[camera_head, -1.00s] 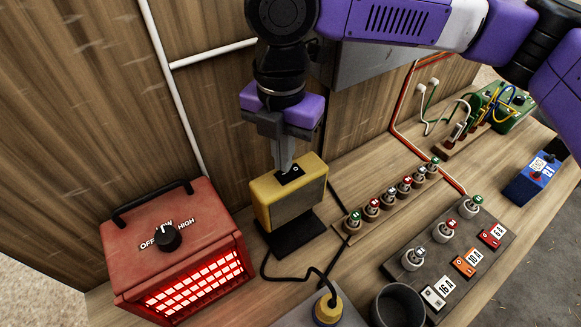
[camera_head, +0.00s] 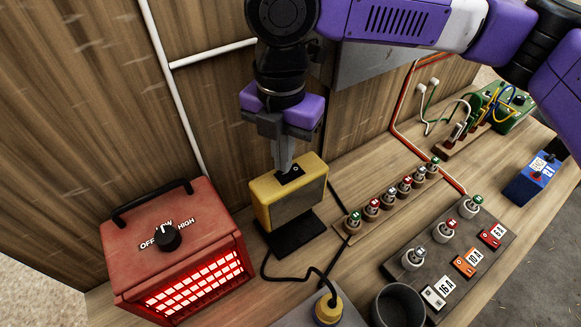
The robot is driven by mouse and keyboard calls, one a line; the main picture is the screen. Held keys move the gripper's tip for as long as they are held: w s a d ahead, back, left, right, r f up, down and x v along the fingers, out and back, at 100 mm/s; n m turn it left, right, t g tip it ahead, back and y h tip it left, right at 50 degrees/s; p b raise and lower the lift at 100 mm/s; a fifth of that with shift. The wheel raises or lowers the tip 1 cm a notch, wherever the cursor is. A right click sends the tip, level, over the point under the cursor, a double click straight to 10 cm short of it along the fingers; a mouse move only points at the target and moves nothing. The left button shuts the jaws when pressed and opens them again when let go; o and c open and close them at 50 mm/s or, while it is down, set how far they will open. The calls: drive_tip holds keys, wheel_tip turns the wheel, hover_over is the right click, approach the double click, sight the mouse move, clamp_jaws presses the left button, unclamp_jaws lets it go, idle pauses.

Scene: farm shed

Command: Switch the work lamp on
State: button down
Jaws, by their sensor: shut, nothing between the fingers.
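The work lamp (camera_head: 268,197) is a yellow box with a grey front panel, upright on a black base on the bench. A black rocker switch (camera_head: 290,176) with a small white mark sits on its top. My gripper (camera_head: 284,167) points down with its fingers shut and empty. The fingertips are at the switch, over its left end. I cannot tell whether they press on it. The lamp's front panel looks grey, with no glow visible.
A red heater (camera_head: 175,250) with a glowing grille and a knob stands at the left. A row of fuses (camera_head: 388,195), a dark fuse board (camera_head: 440,250) and a grey cup (camera_head: 397,306) lie to the right. A black cable (camera_head: 290,279) runs to a yellow plug (camera_head: 328,308) in front.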

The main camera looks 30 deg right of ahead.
drive_tip(key=shift+f+b, duration=0.4)
drive_tip(key=shift+f, duration=0.5)
idle(0.4)
wheel_tip(320, 180, up, 7)
drive_tip(key=p, duration=0.6)
drive_tip(key=shift+p, duration=0.4)
drive_tip(key=shift+s, duration=0.1)
idle(0.4)
